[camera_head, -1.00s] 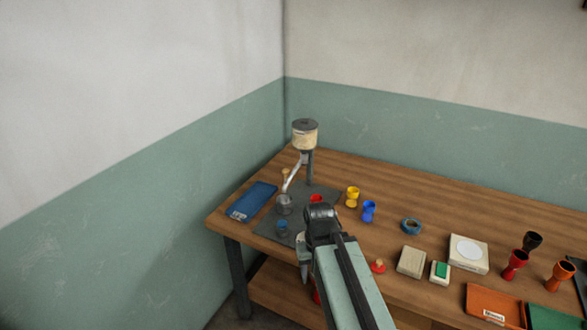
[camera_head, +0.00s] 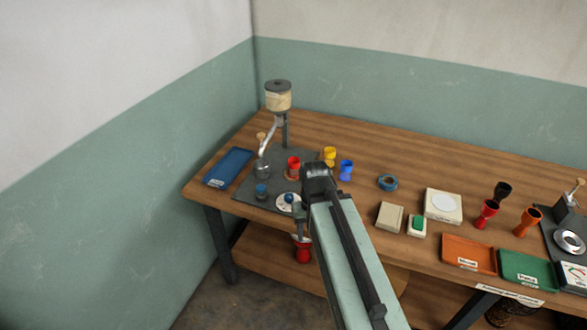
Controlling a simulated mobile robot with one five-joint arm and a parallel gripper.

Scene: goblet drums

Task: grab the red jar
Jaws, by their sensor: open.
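Several red things are in view and I cannot tell for sure which is the red jar. A red goblet-shaped cup (camera_head: 293,168) stands upright on the grey mat, left of my arm. My gripper (camera_head: 301,232) points down at the front edge, is open and partly hidden by my arm. I cannot tell whether its fingers are around that lower red object.
A dispenser (camera_head: 278,97) on a post stands on the grey mat (camera_head: 245,193), with a blue tray (camera_head: 228,167) to its left. Yellow (camera_head: 329,156) and blue (camera_head: 345,170) cups stand behind my arm. Orange (camera_head: 468,252) and green (camera_head: 528,268) trays lie at the front right.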

